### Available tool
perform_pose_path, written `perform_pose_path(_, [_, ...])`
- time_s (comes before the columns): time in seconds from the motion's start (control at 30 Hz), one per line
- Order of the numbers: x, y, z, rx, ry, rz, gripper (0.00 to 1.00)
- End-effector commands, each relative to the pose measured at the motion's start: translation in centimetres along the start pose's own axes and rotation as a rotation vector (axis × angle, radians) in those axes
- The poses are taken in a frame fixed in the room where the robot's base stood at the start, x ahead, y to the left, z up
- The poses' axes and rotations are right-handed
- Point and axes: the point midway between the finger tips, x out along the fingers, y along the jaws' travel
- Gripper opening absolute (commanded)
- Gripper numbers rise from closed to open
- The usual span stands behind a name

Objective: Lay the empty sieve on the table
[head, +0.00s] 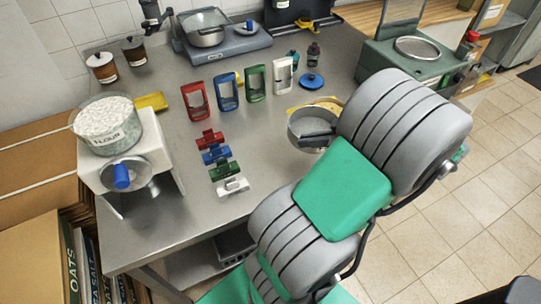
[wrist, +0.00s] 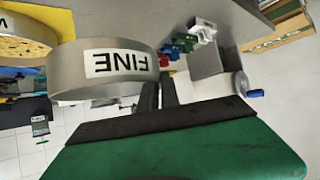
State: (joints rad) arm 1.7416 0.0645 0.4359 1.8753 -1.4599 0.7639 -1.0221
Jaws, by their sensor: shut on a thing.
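The sieve (head: 315,128) is a round grey metal ring with a bare grey mesh in the head view, near the table's right edge. The wrist view shows its wall (wrist: 75,72) with a white label reading FINE, upside down in the picture. The sieve looks empty. The steel table (head: 165,225) is under and left of it; I cannot tell whether the sieve touches it.
A yellow mat (head: 331,102) lies behind the sieve, and a second round container (wrist: 25,38) stands on yellow in the wrist view. Coloured frames (head: 227,92) and small clips (head: 222,170) stand to the left. A flour machine (head: 130,165) is at far left. The front middle of the table is clear.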

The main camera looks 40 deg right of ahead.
Motion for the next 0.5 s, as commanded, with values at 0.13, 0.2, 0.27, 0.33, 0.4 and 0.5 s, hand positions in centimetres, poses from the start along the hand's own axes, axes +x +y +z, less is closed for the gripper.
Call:
perform_pose_path(0.13, [5.1, -0.2, -0.1, -0.006, 0.001, -0.004, 0.00])
perform_pose_path(0.2, [7.0, -0.2, -0.7, -0.002, 0.002, -0.005, 0.00])
perform_pose_path(0.27, [8.7, -0.3, 0.0, 0.000, 0.003, -0.006, 0.00])
perform_pose_path(0.33, [10.4, -0.2, 0.5, 0.001, 0.003, -0.005, 0.00])
perform_pose_path(0.4, [11.6, -0.2, 0.9, -0.001, 0.001, -0.004, 0.00])
perform_pose_path(0.5, [12.7, -0.2, 1.2, -0.002, 0.002, -0.004, 0.00])
